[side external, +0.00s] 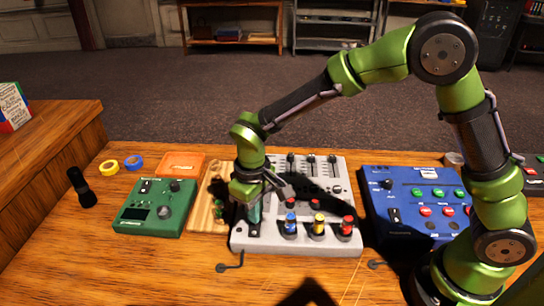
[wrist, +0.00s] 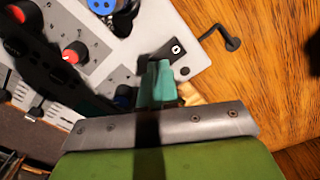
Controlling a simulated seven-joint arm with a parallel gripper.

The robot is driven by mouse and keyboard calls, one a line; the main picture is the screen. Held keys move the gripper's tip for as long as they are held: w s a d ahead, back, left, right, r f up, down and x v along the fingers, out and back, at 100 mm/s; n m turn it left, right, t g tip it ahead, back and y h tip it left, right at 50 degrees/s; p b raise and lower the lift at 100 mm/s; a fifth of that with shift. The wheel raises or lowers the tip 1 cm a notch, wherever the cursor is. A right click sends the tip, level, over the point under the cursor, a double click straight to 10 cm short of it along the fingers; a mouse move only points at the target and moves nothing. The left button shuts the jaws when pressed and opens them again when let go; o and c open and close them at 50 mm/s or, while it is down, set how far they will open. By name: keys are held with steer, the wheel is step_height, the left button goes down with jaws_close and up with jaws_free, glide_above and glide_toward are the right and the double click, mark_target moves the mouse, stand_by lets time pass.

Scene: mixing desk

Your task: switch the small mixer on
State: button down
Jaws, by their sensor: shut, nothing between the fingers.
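The grey mixer (side external: 295,245) stands in the middle of the desk, with faders at its back and blue, yellow and red knobs along its front. Its black power switch (wrist: 174,48) is near a corner of the panel, with a small white mark on it. It also shows at the mixer's front left (side external: 253,230). Which way the rocker is tipped I cannot tell. My gripper (side external: 255,214) points down over that corner. In the wrist view its teal fingers (wrist: 160,82) are together and empty, close beside the switch. Whether they touch it is unclear.
A green box (side external: 155,208) with a knob and its own switch stands left, a blue box (side external: 415,205) with coloured buttons right. A wooden tray (side external: 203,212) adjoins the mixer's left side. Tape rolls (side external: 108,167) and a black microphone-like object (side external: 82,187) lie far left. The front desk is mostly clear.

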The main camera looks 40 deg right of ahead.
steer(key=shift+f, duration=0.7)
steer(key=shift+r, duration=3.55)
steer(key=s+d+r+m+t+y, duration=0.2)
steer(key=s+d+r+m+t, duration=0.5)
steer(key=s+d+r, duration=0.5)
steer(key=s+d, duration=0.3)
steer(key=shift+d+r, duration=0.35)
steer(key=shift+r, duration=0.05)
